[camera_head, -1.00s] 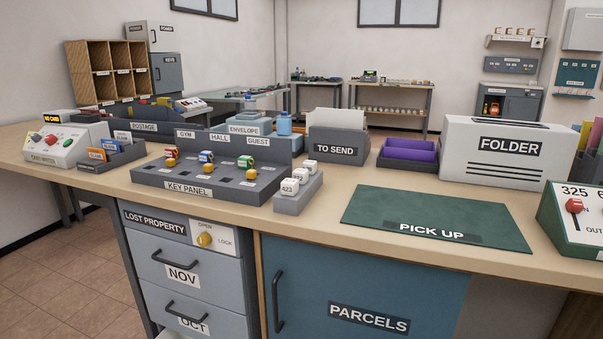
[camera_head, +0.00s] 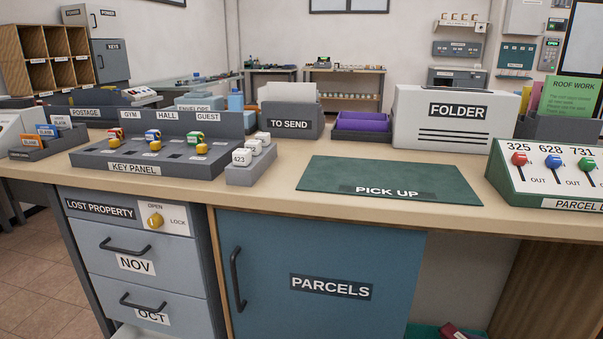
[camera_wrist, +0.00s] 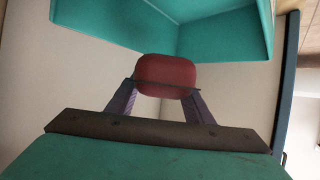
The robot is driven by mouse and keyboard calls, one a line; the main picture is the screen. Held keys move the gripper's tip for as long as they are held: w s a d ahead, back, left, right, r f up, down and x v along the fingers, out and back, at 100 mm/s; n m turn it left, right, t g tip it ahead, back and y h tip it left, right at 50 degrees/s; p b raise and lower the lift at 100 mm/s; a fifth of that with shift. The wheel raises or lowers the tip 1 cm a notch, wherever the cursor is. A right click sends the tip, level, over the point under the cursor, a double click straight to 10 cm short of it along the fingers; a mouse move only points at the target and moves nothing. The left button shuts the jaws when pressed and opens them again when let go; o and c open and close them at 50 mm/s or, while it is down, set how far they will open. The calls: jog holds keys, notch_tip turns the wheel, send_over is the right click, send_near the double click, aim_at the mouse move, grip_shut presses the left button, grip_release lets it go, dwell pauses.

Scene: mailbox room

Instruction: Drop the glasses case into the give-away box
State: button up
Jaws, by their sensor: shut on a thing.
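The dark red glasses case (camera_wrist: 166,72) is held between the two purple-grey fingers of my gripper (camera_wrist: 163,92) in the wrist view. The gripper is shut on it. A teal box (camera_wrist: 212,38), seen with its inner corner, fills the top of the wrist view just beyond the case. No label shows on it there, so I cannot tell surely that it is the give-away box. In the head view, a teal edge (camera_head: 424,332) and a dark red thing (camera_head: 457,331) show under the counter at the bottom edge, mostly cut off. My gripper is not recognisable in that view.
The counter (camera_head: 270,195) stands ahead, with the key panel (camera_head: 135,167), green pick-up mat (camera_head: 385,178) and parcel lever box (camera_head: 550,184) on it. The blue parcels door (camera_head: 320,255) and grey drawers (camera_head: 140,250) are shut below. Space under the counter opens right of the door.

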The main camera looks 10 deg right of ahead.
jog(key=shift+f+b, duration=1.25)
jog(key=shift+b, duration=0.4)
jog(key=o, duration=1.2)
jog(key=p+v, duration=0.3)
jog(key=v, duration=0.3)
jog(key=shift+r, duration=0.15)
jog(key=shift+s+d+r+p, duration=0.2)
jog(key=shift+s+p, duration=0.15)
jog(key=shift+s, duration=0.25)
